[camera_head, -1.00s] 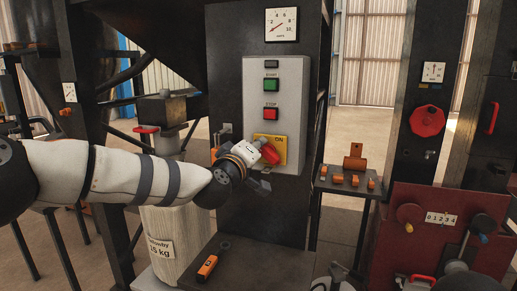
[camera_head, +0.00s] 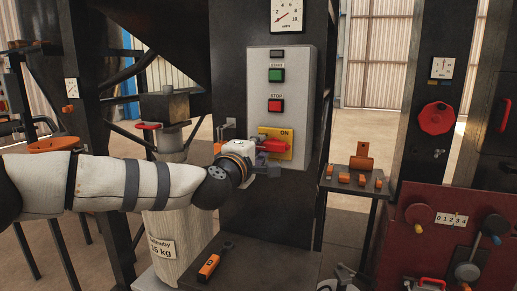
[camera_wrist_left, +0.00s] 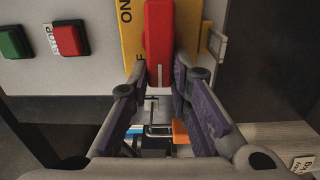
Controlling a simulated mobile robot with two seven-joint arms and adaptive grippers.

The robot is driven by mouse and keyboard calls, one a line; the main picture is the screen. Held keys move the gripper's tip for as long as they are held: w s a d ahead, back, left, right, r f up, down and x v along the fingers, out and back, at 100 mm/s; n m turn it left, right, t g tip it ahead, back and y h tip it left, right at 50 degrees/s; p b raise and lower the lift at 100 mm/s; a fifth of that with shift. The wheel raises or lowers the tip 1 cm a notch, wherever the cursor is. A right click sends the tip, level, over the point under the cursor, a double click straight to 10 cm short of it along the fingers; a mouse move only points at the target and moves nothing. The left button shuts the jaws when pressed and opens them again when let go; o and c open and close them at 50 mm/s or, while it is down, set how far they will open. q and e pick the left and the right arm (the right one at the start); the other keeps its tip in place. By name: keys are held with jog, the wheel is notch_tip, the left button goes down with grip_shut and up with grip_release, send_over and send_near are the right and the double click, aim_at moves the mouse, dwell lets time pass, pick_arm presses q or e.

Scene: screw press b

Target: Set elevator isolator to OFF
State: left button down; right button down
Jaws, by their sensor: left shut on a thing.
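The isolator is a yellow plate (camera_head: 285,135) with a red handle (camera_head: 280,146), on the grey control panel (camera_head: 255,85) below the STOP button. ON is printed at the plate's upper right. The red handle lies about level in the head view. My left gripper (camera_head: 266,160) reaches in from the left and is shut on the handle. In the left wrist view the red handle (camera_wrist_left: 159,40) runs up the picture, its near end between the fingertips (camera_wrist_left: 160,72). The yellow plate (camera_wrist_left: 132,35) shows ON and part of another label, mostly hidden. My right gripper is not in view.
A green START button (camera_head: 275,75) and a red STOP button (camera_head: 275,105) sit above the isolator. A dial gauge (camera_head: 287,14) is higher up. An orange tool (camera_head: 208,267) lies on the dark bench below. A shelf with orange parts (camera_head: 350,188) stands to the right.

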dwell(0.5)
pick_arm(q)
jog(key=c, duration=1.5)
grip_release()
jog(key=shift+d, duration=0.1)
jog(key=v, duration=1.2)
